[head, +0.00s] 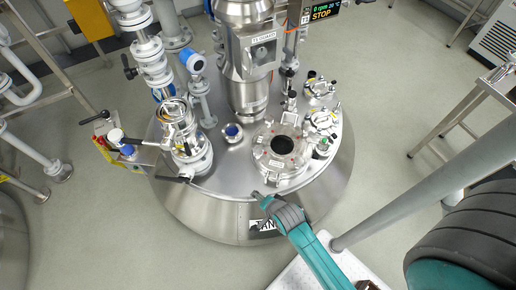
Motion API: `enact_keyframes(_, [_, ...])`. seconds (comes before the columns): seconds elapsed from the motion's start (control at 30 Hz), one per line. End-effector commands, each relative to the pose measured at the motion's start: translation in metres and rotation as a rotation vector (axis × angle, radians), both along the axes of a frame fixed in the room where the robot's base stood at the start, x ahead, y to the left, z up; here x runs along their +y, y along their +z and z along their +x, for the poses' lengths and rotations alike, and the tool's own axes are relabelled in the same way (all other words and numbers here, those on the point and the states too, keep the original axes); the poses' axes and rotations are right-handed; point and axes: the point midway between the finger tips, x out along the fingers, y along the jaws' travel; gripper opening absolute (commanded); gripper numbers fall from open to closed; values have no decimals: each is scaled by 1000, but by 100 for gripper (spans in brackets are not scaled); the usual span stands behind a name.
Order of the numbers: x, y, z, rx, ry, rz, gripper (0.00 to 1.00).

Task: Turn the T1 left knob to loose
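The steel tank (230,215) stands in the middle of the head view. On its lid is a round flanged manway (296,172) with a dark round opening (283,145) and small clamp fittings around its rim. I cannot pick out the left knob clearly at this size, nor whether it is tight or loose. My gripper (259,196) is at the end of my teal and grey arm, at the front edge of the lid, just below and left of the manway. Its fingers are too small and partly hidden to tell whether they are open.
A motor column (247,70) rises behind the manway. Glass and steel pipework (182,135) stands on the lid's left, with a blue-faced gauge (192,61) nearby. A small valve group (321,120) sits right of the manway. A display (321,10) reads STOP. A steel table (490,85) is at right.

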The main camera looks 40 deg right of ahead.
Motion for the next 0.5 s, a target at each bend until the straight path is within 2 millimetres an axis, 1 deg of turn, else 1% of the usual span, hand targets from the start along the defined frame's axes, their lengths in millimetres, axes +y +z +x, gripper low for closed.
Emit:
enact_keyframes(0.03, [-9, -4, 19, 19, -65, 40, 78])
enact_keyframes(0.13, [-25, -11, 46, 76, -205, 128, 78])
enact_keyframes(0.27, [-48, -12, 80, 147, -396, 233, 78])
enact_keyframes(0.37, [-67, -6, 106, 201, -549, 304, 78])
enact_keyframes(0.5, [-95, 10, 138, 275, -770, 390, 78])
